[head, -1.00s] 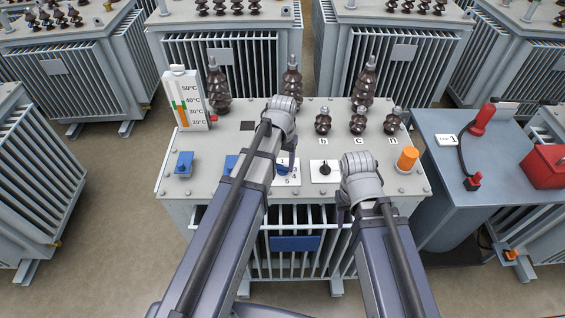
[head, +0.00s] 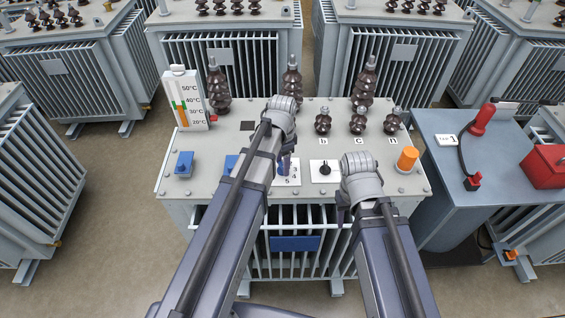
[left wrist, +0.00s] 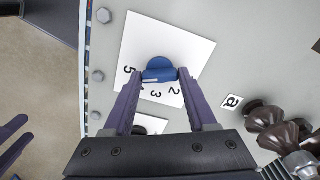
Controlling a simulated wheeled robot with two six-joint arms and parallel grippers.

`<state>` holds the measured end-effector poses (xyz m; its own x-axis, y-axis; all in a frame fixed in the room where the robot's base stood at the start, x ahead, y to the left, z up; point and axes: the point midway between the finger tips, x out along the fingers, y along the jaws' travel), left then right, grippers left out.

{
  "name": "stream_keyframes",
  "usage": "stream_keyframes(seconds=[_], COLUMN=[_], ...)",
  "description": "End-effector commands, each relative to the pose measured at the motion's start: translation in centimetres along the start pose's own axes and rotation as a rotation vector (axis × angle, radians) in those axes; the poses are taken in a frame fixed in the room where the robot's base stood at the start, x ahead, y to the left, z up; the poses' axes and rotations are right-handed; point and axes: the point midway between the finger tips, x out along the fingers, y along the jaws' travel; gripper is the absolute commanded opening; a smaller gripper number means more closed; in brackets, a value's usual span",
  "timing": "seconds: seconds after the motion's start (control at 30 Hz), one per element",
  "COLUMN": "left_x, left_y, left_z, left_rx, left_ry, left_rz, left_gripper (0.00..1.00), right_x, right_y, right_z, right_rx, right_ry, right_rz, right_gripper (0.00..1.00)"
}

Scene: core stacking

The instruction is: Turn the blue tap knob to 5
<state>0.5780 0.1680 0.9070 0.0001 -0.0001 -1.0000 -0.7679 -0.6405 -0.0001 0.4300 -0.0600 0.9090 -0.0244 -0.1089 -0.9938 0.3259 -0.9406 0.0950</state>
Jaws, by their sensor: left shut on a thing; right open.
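The blue tap knob (left wrist: 158,68) sits on a white plate (left wrist: 190,45) with printed numbers in the left wrist view. The numbers 5, 3 and 2 are readable; the 4 is partly covered by my left gripper. My left gripper (left wrist: 160,76) is shut on the knob, one finger at each end of its bar. A pale mark shows on the bar, but I cannot tell which number it points to. In the head view my left gripper (head: 285,167) is down at the plate and mostly hides the knob. My right gripper (head: 343,208) is open and empty at the transformer's front edge.
A black knob on a white plate (head: 325,171) lies right of the blue one. Brown insulators (head: 358,122), an orange cap (head: 407,158), a blue box (head: 184,163) and a thermometer (head: 187,100) stand on the transformer top. A side table (head: 440,125) is at right.

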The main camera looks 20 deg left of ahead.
Motion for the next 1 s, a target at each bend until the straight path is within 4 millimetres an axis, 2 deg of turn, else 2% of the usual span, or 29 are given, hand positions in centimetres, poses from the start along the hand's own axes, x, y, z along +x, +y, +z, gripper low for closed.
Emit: stream_keyframes(seconds=[0.3, 0.73, 0.77, 1.0], left_x=[0.01, 0.01, 0.01, 0.00], left_y=[0.02, 0.02, 0.02, 0.02], left_z=[0.02, 0.01, 0.01, 0.01], left_rx=[0.075, 0.084, 0.084, 0.082], left_ry=[0.000, -0.001, -0.001, 0.000], left_rz=[0.000, 0.000, 0.000, 0.000], left_gripper=[0.02, 0.02, 0.58, 0.85], right_x=[0.01, 0.01, 0.01, 0.00], right_y=[0.00, 0.00, 0.00, 0.00], right_z=[0.00, 0.00, 0.00, 0.00], right_rx=[0.000, 0.000, 0.000, 0.000], right_ry=[0.000, 0.000, 0.000, 0.000], right_rz=[0.000, 0.000, 0.000, 0.000], right_gripper=[0.45, 0.45, 0.45, 0.45])
